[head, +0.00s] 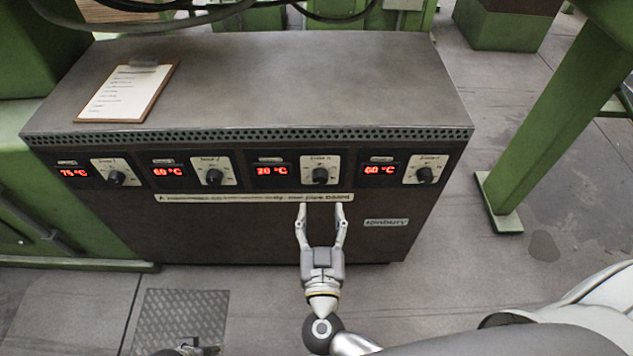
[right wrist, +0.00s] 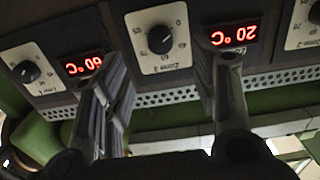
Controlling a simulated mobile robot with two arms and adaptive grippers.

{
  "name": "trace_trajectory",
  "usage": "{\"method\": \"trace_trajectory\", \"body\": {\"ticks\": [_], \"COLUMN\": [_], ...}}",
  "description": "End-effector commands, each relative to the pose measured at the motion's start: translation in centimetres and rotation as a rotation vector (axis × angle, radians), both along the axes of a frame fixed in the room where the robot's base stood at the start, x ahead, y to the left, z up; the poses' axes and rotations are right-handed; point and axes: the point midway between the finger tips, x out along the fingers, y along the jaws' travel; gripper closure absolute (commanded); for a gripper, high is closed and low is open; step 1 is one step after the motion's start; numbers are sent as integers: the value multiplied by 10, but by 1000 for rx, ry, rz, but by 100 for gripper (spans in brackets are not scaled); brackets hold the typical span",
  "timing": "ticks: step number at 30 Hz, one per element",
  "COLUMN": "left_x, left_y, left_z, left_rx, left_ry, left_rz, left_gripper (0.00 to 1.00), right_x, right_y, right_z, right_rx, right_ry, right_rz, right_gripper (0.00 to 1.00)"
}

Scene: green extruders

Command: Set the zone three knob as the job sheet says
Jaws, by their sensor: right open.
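The zone three knob (head: 320,175) is black on a pale dial plate, third from the left on the cabinet front. Its display (head: 272,171) reads 20 °C. The knob also shows upside down in the right wrist view (right wrist: 161,39), framed between my fingers. My right gripper (head: 321,207) is open and empty, its fingertips below the knob and apart from it. The job sheet (head: 118,92) lies on a clipboard on the cabinet top; its writing is too small to read. What seems to be my left gripper (head: 187,347) barely shows at the bottom edge.
Other knobs flank it: zone one (head: 116,178), zone two (head: 213,177) and zone four (head: 425,174). Their displays read 75, 60 and 60 °C. A label strip (head: 250,198) runs under the panel. A green post (head: 545,110) stands at right.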

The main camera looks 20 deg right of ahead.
Motion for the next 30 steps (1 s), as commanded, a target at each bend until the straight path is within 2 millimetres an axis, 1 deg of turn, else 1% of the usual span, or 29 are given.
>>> {"method": "trace_trajectory", "body": {"ticks": [1,9,12,15,20,27,29,30], "left_x": [1,4,4,4,3,3,3,3], "left_y": [0,0,0,1,1,1,1,1], "left_z": [3,30,40,48,54,54,54,54], "left_rx": [0,-1,-2,-1,-2,-2,-2,-2], "left_ry": [-4,-19,-25,-27,-29,-29,-30,-30], "left_rz": [0,3,4,4,5,5,5,5], "left_gripper": [46,46,46,46,46,46,46,46], "right_x": [9,60,74,83,90,90,90,90], "right_y": [-3,-17,-21,-24,-26,-26,-26,-26], "right_z": [0,0,0,0,0,0,0,0], "right_rx": [-1,-3,-2,-3,-2,-2,-2,-1], "right_ry": [-5,-5,-5,-3,-2,-2,-2,-2], "right_rz": [0,2,2,2,2,2,2,2], "right_gripper": [45,45,45,45,45,45,52,57]}}
